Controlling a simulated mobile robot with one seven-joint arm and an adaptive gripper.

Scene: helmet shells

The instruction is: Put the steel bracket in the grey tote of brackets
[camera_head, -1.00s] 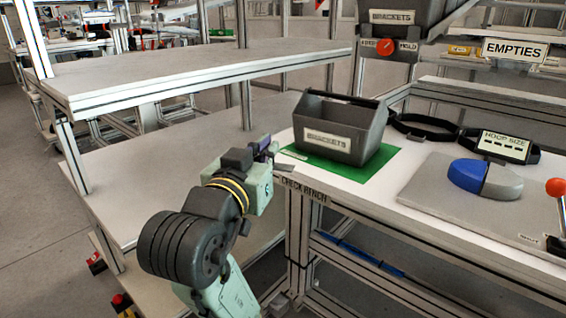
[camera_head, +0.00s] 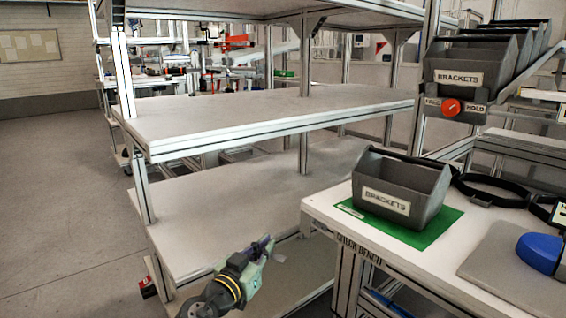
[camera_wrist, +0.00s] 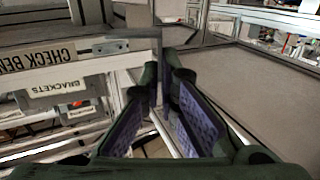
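The grey tote (camera_head: 425,182) labelled BRACKETS stands upright on a green mat (camera_head: 433,237) at the bench's near left corner. Its contents are hidden. My gripper (camera_head: 264,247) is left of the bench and lower in the picture, in front of the lower shelf, apart from the tote. A small grey steel bracket (camera_head: 279,258) shows at its fingertips. In the wrist view the purple-padded fingers (camera_wrist: 162,75) close together on the bracket (camera_wrist: 112,47), a flat grey piece with holes reaching left from the fingertips.
The white check bench (camera_head: 330,209) has its edge between my gripper and the tote. More BRACKETS totes (camera_head: 470,62) sit on a chute above a red knob (camera_head: 451,106). A blue object (camera_head: 540,252) lies at right.

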